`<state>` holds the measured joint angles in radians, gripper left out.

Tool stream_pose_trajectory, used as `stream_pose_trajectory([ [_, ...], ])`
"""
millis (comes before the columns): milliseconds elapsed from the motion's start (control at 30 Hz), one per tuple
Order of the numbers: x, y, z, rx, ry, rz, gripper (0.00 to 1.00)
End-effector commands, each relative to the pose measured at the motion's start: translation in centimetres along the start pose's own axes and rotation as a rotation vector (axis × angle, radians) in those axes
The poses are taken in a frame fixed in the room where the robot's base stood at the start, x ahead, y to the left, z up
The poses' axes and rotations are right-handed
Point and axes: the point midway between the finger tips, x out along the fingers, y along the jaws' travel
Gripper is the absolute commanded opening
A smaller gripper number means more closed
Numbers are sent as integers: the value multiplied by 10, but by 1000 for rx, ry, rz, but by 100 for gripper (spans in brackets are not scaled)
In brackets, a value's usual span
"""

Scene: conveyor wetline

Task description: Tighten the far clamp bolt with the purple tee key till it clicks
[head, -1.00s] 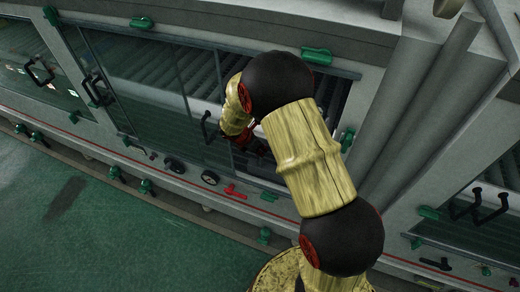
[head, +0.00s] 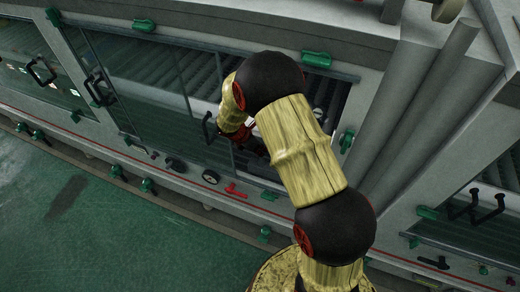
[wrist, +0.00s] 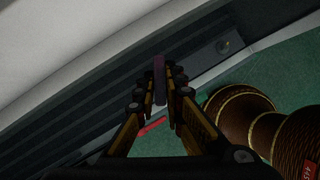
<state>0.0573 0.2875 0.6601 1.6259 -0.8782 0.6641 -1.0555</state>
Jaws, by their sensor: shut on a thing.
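My gripper (wrist: 160,88) is shut on a dark purple bar, the visible part of the purple tee key (wrist: 160,68), in the wrist view. The key stands up between the two fingertips; its far end is hard to make out. In the head view my gripper (head: 248,137) is inside the opening of the machine's front, partly hidden by my arm, and the key cannot be made out there.
A glass door with a black handle (head: 208,127) is left of my arm. Dark rollers (head: 180,72) lie behind the glass. A red tee handle (head: 236,191) and a round gauge (head: 210,177) line the lower rail. The green floor (head: 110,240) is clear in front.

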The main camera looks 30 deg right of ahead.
Motion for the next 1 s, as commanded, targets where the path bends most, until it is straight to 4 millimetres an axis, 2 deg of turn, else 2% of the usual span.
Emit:
stream_pose_trajectory([
  [200,1,-2,-1,-109,0,59,0],
  [467,1,-2,-1,-123,0,66,0],
  [500,1,-2,-1,-123,0,66,12],
  [833,0,-1,-1,-122,-1,66,30],
  [1000,0,-1,-1,-121,-1,66,31],
])
